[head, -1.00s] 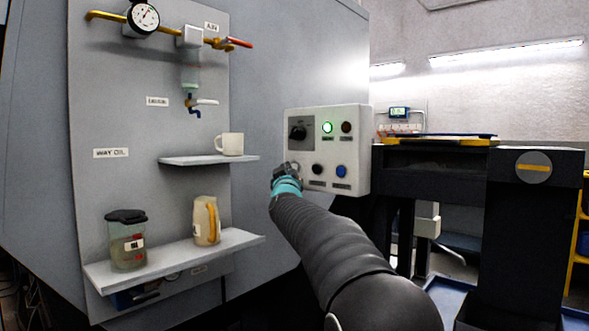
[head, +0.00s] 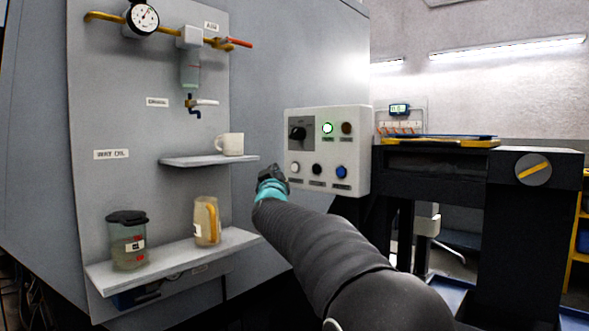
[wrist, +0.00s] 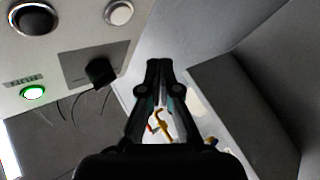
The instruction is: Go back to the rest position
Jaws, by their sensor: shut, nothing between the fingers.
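My gripper (head: 270,173) is in front of the grey machine panel, just left of and below the white control box (head: 357,150). In the wrist view my gripper (wrist: 158,64) has its fingertips together with nothing held between them. The control box also shows in the wrist view (wrist: 60,45), at the upper left, with a lit green button (wrist: 33,92) and a black knob (wrist: 101,72). The gripper looks apart from the box. In the head view the green button (head: 328,128) is lit, and white, black and blue buttons sit in the lower row.
Left of my gripper a small shelf (head: 185,162) holds a white mug (head: 230,144). A black stand with a yellow-marked dial (head: 533,169) is at right.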

